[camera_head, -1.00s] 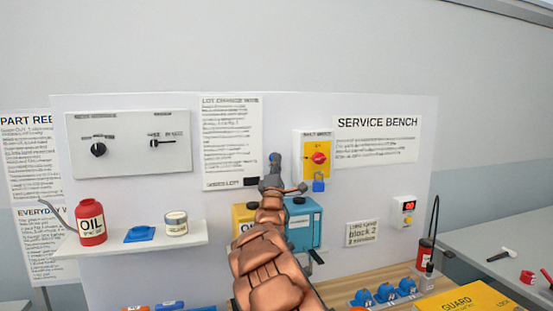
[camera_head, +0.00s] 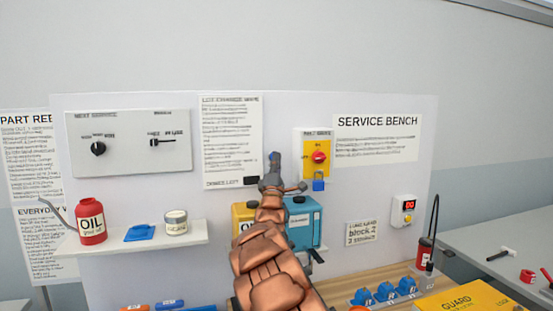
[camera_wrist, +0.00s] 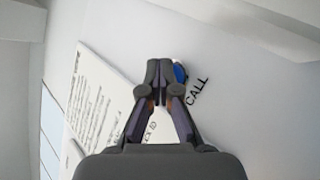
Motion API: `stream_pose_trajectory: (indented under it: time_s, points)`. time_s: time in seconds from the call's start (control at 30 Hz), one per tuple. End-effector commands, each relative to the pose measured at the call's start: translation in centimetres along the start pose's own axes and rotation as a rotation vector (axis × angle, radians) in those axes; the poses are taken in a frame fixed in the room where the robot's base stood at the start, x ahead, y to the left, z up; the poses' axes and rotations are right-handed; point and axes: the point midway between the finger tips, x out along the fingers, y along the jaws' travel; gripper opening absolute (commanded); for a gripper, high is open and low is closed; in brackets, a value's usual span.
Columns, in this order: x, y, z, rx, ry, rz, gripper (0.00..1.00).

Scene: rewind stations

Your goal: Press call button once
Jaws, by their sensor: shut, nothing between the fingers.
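The blue call button (camera_wrist: 180,73) shows in the wrist view on the white panel, beside the printed word CALL. It is partly hidden behind my fingertips. My gripper (camera_wrist: 160,70) is shut and empty, with its tips just left of the button's visible part. I cannot tell whether they touch it. In the head view my gripper (camera_head: 274,170) reaches up to the panel, below a small blue spot (camera_head: 274,155) that looks like the button.
A yellow switch plate with a red knob (camera_head: 319,158) and blue padlock (camera_head: 319,185) is right of my gripper. A notice sheet (camera_head: 231,140) hangs to its left. Yellow and teal (camera_head: 305,220) containers stand behind my arm. A shelf (camera_head: 150,242) holds a red oil can (camera_head: 91,222).

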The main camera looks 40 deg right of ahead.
Motion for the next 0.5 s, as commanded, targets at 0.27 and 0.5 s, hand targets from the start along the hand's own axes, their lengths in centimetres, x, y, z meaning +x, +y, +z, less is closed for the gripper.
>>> stream_pose_trajectory:
  time_s: [0.27, 0.5]
  points:
    - [-0.97, 0.35, 0.54, -0.002, 0.000, -0.003, 0.00]
    - [-0.91, 0.48, 0.59, -0.001, 0.000, -0.002, 0.00]
